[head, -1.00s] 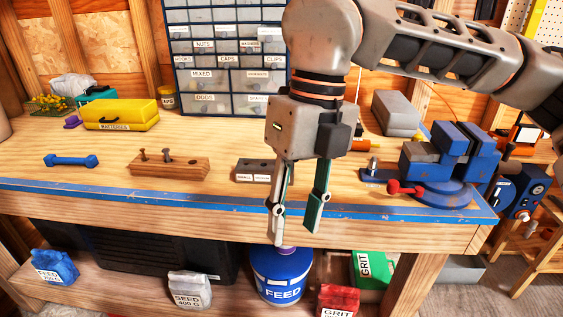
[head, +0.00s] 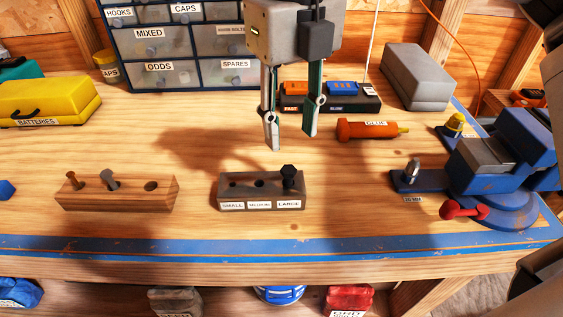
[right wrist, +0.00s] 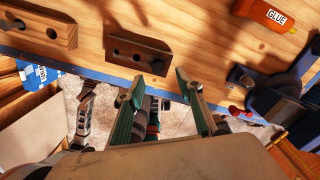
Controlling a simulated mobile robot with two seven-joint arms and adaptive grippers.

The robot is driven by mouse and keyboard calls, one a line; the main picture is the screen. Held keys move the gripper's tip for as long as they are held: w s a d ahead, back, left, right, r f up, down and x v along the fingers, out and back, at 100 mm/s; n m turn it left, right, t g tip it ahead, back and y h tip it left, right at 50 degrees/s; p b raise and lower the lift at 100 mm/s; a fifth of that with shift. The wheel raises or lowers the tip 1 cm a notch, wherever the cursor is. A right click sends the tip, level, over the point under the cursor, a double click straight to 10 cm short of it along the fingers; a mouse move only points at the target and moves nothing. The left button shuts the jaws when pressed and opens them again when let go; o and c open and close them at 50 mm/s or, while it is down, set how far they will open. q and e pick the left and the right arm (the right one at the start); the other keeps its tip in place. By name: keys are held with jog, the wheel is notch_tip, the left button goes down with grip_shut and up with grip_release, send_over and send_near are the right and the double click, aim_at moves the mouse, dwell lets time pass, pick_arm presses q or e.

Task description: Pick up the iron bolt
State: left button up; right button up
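A dark bolt (head: 289,174) with a hexagonal head stands upright in the LARGE hole of a dark block (head: 232,203) labelled SMALL, MEDIUM, LARGE; the other two holes are empty. A rusty brown bolt (head: 73,180) and a grey bolt (head: 110,180) stand in a wooden block at left. Another grey bolt (head: 412,170) stands on the blue plate by the vise. No label says which one is iron. My right gripper (head: 291,142) is open, empty, pointing down above the dark block. In the right wrist view, the dark bolt (right wrist: 158,66) appears just beyond the fingertips. My left gripper is not in view.
The wooden block (head: 140,196) has one empty hole. A blue vise (head: 495,175) with a red handle stands at right. An orange glue bottle (head: 370,130) and a grey box (head: 417,76) lie behind. The bench between the two blocks is clear.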

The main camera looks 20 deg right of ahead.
aim_at(289, 170)
jog(key=shift+s+f, duration=0.2)
jog(key=shift+f, duration=0.45)
jog(key=shift+s+f, duration=0.15)
jog(key=shift+f, duration=0.45)
jog(key=f, duration=0.4)
jog(key=shift+a+f+b, duration=0.2)
jog(key=shift+f+b, duration=0.15)
jog(key=shift+f, duration=0.05)
grip_shut()
